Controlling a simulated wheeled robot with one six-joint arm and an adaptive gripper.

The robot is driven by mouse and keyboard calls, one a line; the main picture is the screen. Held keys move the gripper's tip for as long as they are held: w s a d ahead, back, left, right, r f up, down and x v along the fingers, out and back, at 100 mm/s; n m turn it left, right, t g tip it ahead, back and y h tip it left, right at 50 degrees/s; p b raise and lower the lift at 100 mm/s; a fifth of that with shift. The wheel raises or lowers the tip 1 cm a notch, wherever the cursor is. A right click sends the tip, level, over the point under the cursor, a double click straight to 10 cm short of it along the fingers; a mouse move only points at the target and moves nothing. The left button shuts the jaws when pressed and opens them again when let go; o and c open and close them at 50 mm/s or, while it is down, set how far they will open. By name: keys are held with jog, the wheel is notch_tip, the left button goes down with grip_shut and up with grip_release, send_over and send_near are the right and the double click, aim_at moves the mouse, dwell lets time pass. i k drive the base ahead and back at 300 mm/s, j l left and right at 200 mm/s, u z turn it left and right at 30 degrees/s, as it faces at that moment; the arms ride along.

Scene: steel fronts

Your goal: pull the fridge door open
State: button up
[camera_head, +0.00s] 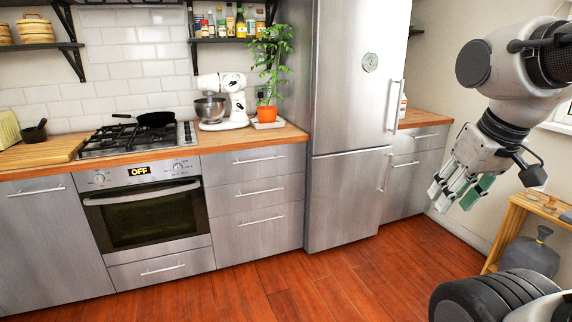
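The steel fridge (335,130) stands right of the counter, with a large upper door (352,85) and a smaller lower door (345,195). Both doors are shut. The upper door has a long vertical bar handle (395,105) near its right edge and a round sticker. The lower door has a shorter vertical handle (384,172) at its upper right. My gripper (455,197) is right of the fridge in the picture, pointing down and left, apart from both handles. Its pale fingers with green pads are spread, with nothing seen between them.
A wooden shelf stand (512,225) with a water jug (527,252) stands at the right by the wall. Drawers (415,175) stand right of the fridge. The oven (145,212) is at the left. The red wooden floor (345,285) before the fridge is clear.

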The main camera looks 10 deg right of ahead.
aim_at(356, 105)
jog(key=i+z, duration=0.3)
jog(key=i, duration=0.4)
jog(key=i+j+z, duration=0.1)
jog(key=i+z, duration=0.15)
jog(key=i, duration=0.45)
jog(key=i+l+u, duration=0.15)
jog(key=i+l, duration=0.4)
jog(key=i, duration=0.2)
jog(key=i+l+u, duration=0.2)
jog(key=i+l, duration=0.45)
jog(key=i, duration=0.1)
